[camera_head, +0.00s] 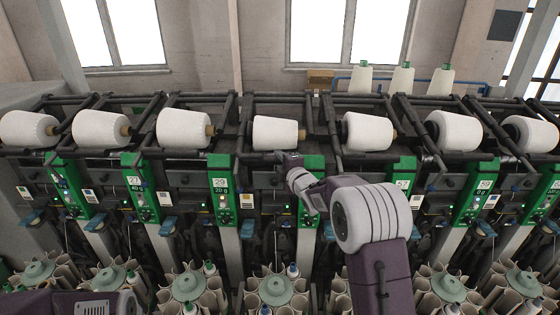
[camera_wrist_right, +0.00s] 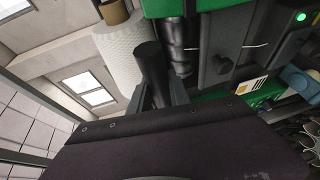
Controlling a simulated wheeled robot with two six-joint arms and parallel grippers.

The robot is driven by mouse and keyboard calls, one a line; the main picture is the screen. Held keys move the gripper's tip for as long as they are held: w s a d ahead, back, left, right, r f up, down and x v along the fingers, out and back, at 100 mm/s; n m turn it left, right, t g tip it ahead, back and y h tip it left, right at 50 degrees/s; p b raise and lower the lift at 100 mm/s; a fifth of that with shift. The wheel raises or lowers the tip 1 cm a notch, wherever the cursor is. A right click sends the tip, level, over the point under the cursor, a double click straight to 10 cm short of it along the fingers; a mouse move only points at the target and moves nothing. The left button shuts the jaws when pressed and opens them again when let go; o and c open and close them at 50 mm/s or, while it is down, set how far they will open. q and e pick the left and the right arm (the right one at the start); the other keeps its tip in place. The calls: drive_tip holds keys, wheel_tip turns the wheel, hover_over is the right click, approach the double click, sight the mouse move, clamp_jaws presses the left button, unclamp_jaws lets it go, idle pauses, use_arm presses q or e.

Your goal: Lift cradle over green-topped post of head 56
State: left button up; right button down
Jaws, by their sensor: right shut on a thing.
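My right gripper (camera_head: 284,157) is shut on the cradle (camera_head: 258,155) of the middle winding head, at its front bar just below the white cone (camera_head: 276,133). The green-topped post (camera_head: 313,163) stands right behind and beside my right wrist; its number is hidden by my arm. In the right wrist view a dark round bar (camera_wrist_right: 152,65) rises in front of the gripper, with the white cone (camera_wrist_right: 120,50) behind it and a green housing (camera_wrist_right: 215,5) above. I cannot tell how far the cradle is raised. My left gripper is out of view; only part of that arm shows at bottom left.
Neighbouring heads carry white cones (camera_head: 185,129) and (camera_head: 368,132) in dark cradles. Green posts marked 29 (camera_head: 221,172) and 57 (camera_head: 403,172) stand to either side. Round bobbin magazines (camera_head: 275,290) line the front below. Several spare cones (camera_head: 402,78) stand on top at the back.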

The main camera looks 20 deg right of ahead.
idle(0.6)
drive_tip(key=shift+g, duration=0.5)
drive_tip(key=r+p, duration=0.5)
drive_tip(key=shift+s+a+r, duration=0.1)
drive_tip(key=shift+s+r, duration=0.05)
drive_tip(key=shift+s, duration=0.2)
drive_tip(key=r+p, duration=0.1)
drive_tip(key=r, duration=0.1)
drive_tip(key=s+r+p, duration=0.1)
drive_tip(key=r, duration=0.2)
drive_tip(key=shift+s+a+r, duration=0.1)
drive_tip(key=shift+a+r, duration=0.05)
drive_tip(key=c, duration=1.2)
unclamp_jaws()
drive_tip(key=shift+c, duration=0.2)
